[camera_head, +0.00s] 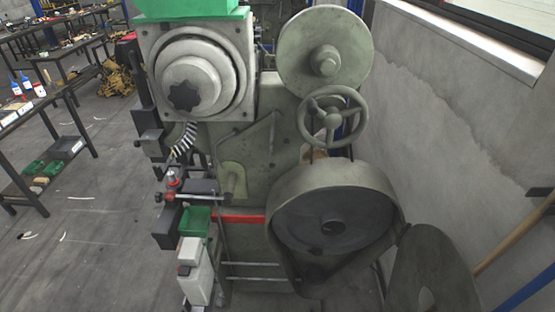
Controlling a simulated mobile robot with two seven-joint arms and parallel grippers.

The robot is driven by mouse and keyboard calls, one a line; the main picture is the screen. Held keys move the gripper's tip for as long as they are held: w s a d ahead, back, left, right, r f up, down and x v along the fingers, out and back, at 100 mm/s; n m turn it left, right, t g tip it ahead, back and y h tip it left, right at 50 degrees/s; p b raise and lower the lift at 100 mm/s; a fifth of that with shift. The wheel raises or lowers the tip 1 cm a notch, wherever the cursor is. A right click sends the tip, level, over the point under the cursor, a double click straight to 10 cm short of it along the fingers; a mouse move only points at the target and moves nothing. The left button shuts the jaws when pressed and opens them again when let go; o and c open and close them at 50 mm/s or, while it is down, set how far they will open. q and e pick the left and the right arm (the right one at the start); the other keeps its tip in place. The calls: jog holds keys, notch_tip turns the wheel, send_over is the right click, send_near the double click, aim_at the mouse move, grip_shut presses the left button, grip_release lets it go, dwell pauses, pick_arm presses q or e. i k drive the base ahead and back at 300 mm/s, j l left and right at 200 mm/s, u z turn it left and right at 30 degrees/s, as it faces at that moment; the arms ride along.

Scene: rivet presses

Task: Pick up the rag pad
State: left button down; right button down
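I cannot make out a rag pad in the head view. Neither of my grippers shows in this view. A large grey-green rivet press (262,150) fills the middle, with a handwheel (333,116), a round upper disc (324,62) and a big lower wheel housing (333,222). A small green tray (195,221) sits on the press's left side, above a pale box (196,272). What the tray holds is too small to tell.
A grey wall (455,130) stands close on the right, with a wooden pole (515,234) near it. Work tables with bottles and small items stand at the left, one with a dark frame (45,165). The grey floor (110,225) between them and the press is mostly open.

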aim_at(36, 190)
jog(key=u, duration=1.75)
jog(key=z, duration=1.65)
jog(key=u, duration=1.65)
jog(key=i+z, duration=0.15)
jog(key=i, duration=2.8)
jog(key=i+u, duration=0.15)
jog(key=i, duration=0.8)
jog(key=i+l, duration=0.2)
jog(key=i, duration=0.7)
